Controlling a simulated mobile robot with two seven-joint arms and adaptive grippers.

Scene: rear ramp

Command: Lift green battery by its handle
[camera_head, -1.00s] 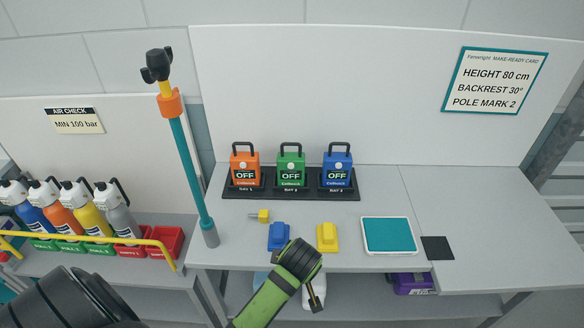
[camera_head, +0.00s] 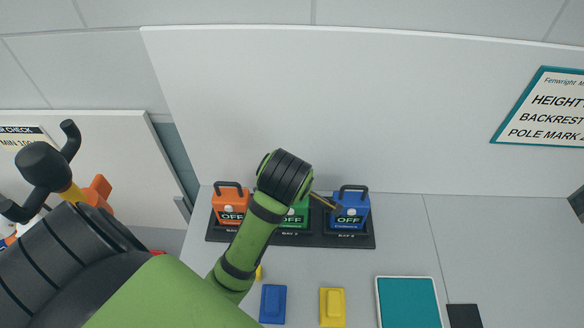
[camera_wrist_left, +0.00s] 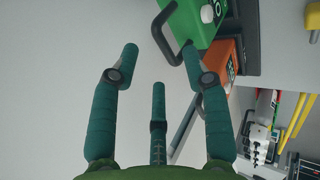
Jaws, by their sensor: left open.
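The green battery (camera_head: 294,216) stands in the middle bay of the black rack, marked OFF. In the head view my left wrist covers its top and handle. In the left wrist view the battery (camera_wrist_left: 204,18) is at the upper right, with its black handle (camera_wrist_left: 160,38) reaching toward the gap between my fingertips. My left gripper (camera_wrist_left: 160,65) is open, its teal fingers spread and nothing held. Whether the handle lies between the fingers in depth is unclear. In the head view most of the gripper is hidden behind the wrist. My right gripper is out of view.
An orange battery (camera_head: 230,207) and a blue battery (camera_head: 350,211) flank the green one closely in the rack (camera_head: 368,241). On the table are a blue block (camera_head: 273,304), a yellow block (camera_head: 332,308) and a teal pad (camera_head: 408,303). A white panel (camera_head: 400,110) rises behind.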

